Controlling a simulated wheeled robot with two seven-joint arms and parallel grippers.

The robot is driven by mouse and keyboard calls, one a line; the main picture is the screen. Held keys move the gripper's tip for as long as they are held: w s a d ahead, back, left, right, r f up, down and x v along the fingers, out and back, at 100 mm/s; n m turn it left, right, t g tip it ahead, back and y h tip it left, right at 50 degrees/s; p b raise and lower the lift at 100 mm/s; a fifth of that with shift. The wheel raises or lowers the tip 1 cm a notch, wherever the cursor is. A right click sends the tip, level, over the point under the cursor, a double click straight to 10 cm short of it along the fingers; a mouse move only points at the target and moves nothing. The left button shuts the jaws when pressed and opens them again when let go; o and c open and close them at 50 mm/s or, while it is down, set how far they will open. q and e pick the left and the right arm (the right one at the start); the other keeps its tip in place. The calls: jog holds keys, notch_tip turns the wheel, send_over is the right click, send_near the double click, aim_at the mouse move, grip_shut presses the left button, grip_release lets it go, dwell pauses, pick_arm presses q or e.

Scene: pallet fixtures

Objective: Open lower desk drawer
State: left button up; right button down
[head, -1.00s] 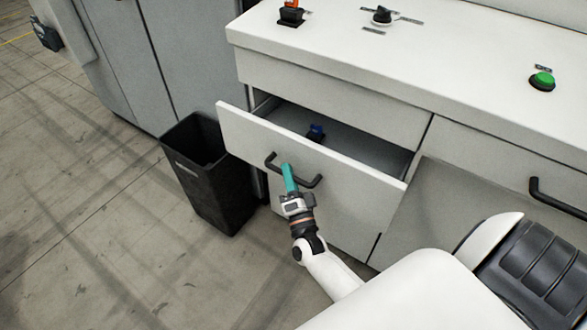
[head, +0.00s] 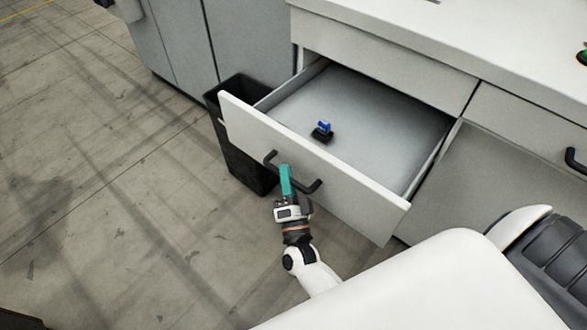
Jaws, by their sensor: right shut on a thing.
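The lower desk drawer (head: 340,178) is pulled well out of the white desk, and its inside shows. Its dark bar handle (head: 312,187) is on the front panel. My right gripper (head: 287,180), with teal fingers, is shut on this handle near its middle. A small blue and black object (head: 322,131) lies on the drawer floor towards the front. My left gripper is not in view.
A black bin (head: 245,165) stands on the floor close by the drawer's left side. Grey cabinets (head: 185,40) are behind it. Another handle (head: 575,160) is on the desk front at the right. The floor at the left is clear.

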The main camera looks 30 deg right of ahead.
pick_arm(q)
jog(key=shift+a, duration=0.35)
pick_arm(e)
jog(key=shift+s+a+f, duration=0.1)
jog(key=c, duration=1.4)
grip_release()
